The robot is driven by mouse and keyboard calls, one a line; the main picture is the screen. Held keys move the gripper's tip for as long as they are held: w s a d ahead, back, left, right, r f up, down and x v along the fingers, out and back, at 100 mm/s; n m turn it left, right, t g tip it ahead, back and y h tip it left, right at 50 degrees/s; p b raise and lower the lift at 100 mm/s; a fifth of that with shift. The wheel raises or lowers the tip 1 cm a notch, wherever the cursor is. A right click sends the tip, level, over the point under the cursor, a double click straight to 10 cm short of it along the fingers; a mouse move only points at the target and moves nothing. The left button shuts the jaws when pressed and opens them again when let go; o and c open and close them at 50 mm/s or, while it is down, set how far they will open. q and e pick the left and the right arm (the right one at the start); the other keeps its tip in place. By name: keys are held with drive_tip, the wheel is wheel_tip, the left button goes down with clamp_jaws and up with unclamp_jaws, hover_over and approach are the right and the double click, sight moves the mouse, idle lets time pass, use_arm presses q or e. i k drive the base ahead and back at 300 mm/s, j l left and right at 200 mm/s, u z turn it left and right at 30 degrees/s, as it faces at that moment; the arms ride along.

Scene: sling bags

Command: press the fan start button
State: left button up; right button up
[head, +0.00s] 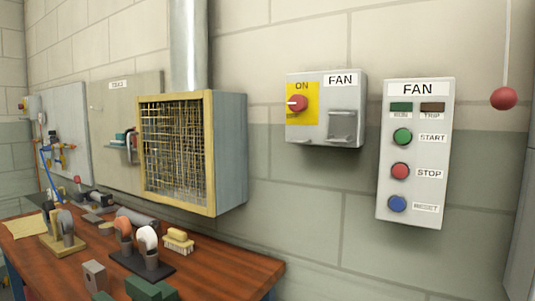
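The fan control panel (415,153) is a light grey box on the wall at the right, labelled FAN. Its green START button (402,137) sits above the red STOP button (400,171) and the blue RESET button (397,204). A green RUN lamp (401,106) and a brown TRIP lamp (432,107) are near its top. Nothing covers the START button. Neither of my grippers is in the head view.
A FAN switch box (344,110) with a red knob on a yellow plate hangs left of the panel. A caged vent unit (228,150) juts from the wall. A wooden bench (235,264) holds tools. A red ball (504,98) hangs at the right.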

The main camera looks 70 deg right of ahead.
sight(402, 136)
drive_tip(key=z, duration=3.25)
